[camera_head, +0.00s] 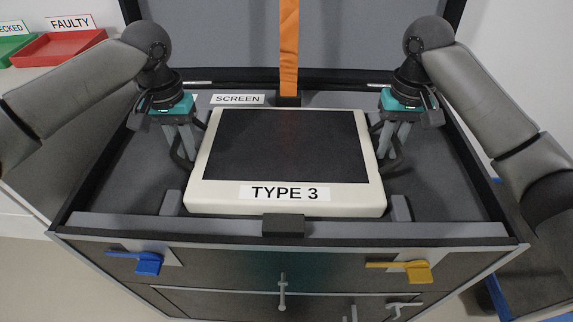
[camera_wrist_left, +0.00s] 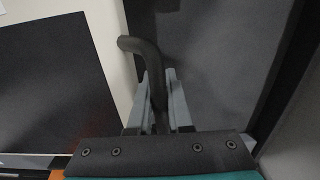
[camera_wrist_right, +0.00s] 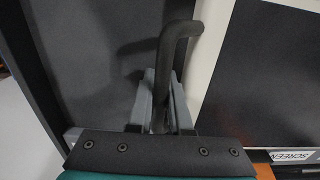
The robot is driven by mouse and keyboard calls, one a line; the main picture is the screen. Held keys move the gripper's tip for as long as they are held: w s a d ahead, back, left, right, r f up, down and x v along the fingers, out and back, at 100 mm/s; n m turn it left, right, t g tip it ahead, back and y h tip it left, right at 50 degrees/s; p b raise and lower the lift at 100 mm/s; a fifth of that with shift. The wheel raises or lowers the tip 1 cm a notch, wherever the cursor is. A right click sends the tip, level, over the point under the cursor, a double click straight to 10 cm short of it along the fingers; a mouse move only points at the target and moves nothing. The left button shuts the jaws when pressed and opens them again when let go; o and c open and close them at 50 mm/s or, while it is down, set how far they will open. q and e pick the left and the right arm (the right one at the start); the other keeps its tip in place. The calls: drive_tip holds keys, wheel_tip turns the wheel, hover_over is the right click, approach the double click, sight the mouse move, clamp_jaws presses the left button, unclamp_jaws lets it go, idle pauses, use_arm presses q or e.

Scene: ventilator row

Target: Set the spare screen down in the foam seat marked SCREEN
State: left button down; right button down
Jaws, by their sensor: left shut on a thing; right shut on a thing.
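The spare screen (camera_head: 285,150) is a cream-framed panel with a dark face and a TYPE 3 label. It lies face up inside the grey foam-lined case, between grey corner blocks, just in front of the SCREEN label (camera_head: 238,99). Whether it rests fully on the foam I cannot tell. My left gripper (camera_head: 183,150) is shut on the screen's left black handle, which shows in the left wrist view (camera_wrist_left: 150,62). My right gripper (camera_head: 391,150) is shut on its right black handle, which shows in the right wrist view (camera_wrist_right: 170,55). The seat under the screen is hidden.
The case lid (camera_head: 370,40) stands open behind, with an orange strap (camera_head: 289,45) hanging down. A blue latch (camera_head: 145,262) and a yellow latch (camera_head: 415,270) are on the front. A red FAULTY tray (camera_head: 60,48) and a green tray (camera_head: 14,45) sit at the far left.

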use_arm(q)
drive_tip(key=shift+a+f, duration=0.15)
drive_tip(key=shift+f, duration=0.05)
use_arm(e)
drive_tip(key=shift+d+f, duration=0.15)
drive_tip(key=shift+f, duration=0.05)
use_arm(q)
drive_tip(key=c, duration=1.2)
unclamp_jaws()
use_arm(e)
drive_tip(key=c, duration=1.2)
unclamp_jaws()
drive_tip(key=shift+r, duration=0.1)
use_arm(q)
drive_tip(key=o, duration=0.4)
drive_tip(key=shift+c, duration=0.2)
use_arm(e)
drive_tip(key=o, duration=0.4)
drive_tip(key=shift+c, duration=0.2)
use_arm(q)
drive_tip(key=shift+r, duration=0.1)
